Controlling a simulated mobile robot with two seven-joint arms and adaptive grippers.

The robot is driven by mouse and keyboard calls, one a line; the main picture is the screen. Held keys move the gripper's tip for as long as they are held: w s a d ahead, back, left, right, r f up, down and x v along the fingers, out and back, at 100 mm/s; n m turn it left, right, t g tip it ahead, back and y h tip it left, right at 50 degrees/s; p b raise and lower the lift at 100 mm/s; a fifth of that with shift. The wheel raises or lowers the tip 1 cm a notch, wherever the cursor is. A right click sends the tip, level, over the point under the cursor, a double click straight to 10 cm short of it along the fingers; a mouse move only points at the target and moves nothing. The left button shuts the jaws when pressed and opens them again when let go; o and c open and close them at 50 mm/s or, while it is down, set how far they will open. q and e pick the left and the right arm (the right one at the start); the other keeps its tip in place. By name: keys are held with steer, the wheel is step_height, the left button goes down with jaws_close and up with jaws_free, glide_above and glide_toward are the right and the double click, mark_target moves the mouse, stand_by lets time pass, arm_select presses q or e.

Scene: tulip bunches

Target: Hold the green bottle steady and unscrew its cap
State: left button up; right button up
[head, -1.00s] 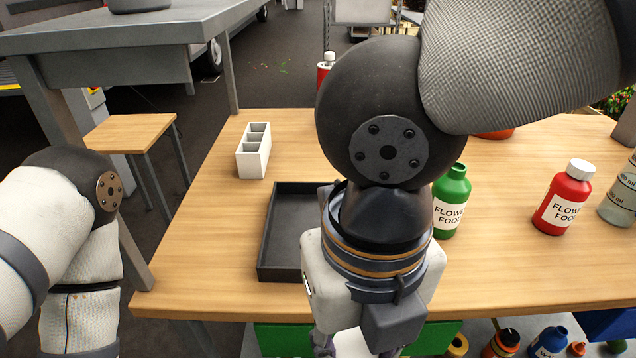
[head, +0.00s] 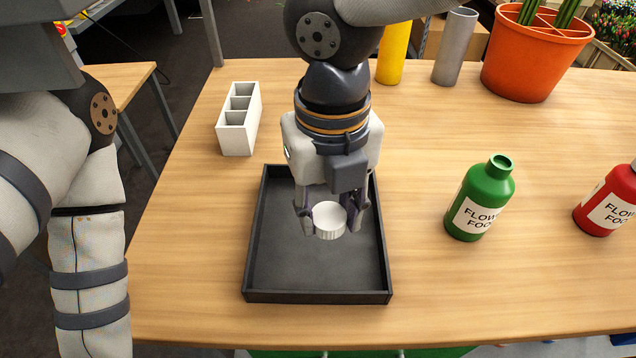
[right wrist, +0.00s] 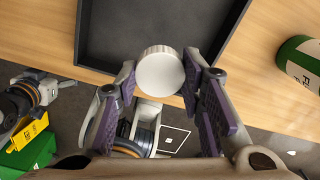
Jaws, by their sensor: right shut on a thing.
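The green bottle (head: 482,200) stands upright on the table, right of the black tray, with its neck open and bare. Its side also shows in the right wrist view (right wrist: 300,62). My right gripper (head: 334,220) is shut on the white cap (head: 329,221), over the tray and apart from the bottle. The cap sits between the fingertips in the right wrist view (right wrist: 160,72). My left arm hangs at the left of the head view with its gripper out of frame. A ringed wrist like mine shows small at the left of the right wrist view, its fingers unclear.
The black tray (head: 262,272) is otherwise empty below the cap. A white divided holder (head: 238,140) stands behind it. A red bottle (head: 606,203) with a white cap stands right of the green one. An orange pot (head: 530,65) and yellow and grey cylinders stand at the back.

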mark_target(319, 208)
steer(key=w+f, duration=0.2)
steer(key=f, duration=0.1)
steer(key=w+a+f+b, duration=0.1)
steer(key=w+f, duration=0.2)
steer(key=shift+a, duration=0.1)
arm_select(q)
steer(key=shift+s+f+g, duration=0.4)
steer(key=shift+s+f, duration=0.5)
arm_select(e)
steer(key=shift+w+f, duration=0.15)
steer(key=shift+f, duration=1.5)
steer(key=shift+f, duration=0.15)
steer(key=o, duration=1.3)
arm_select(q)
steer(key=shift+w+r, duration=0.25)
arm_select(e)
step_height(319, 208, up, 12)
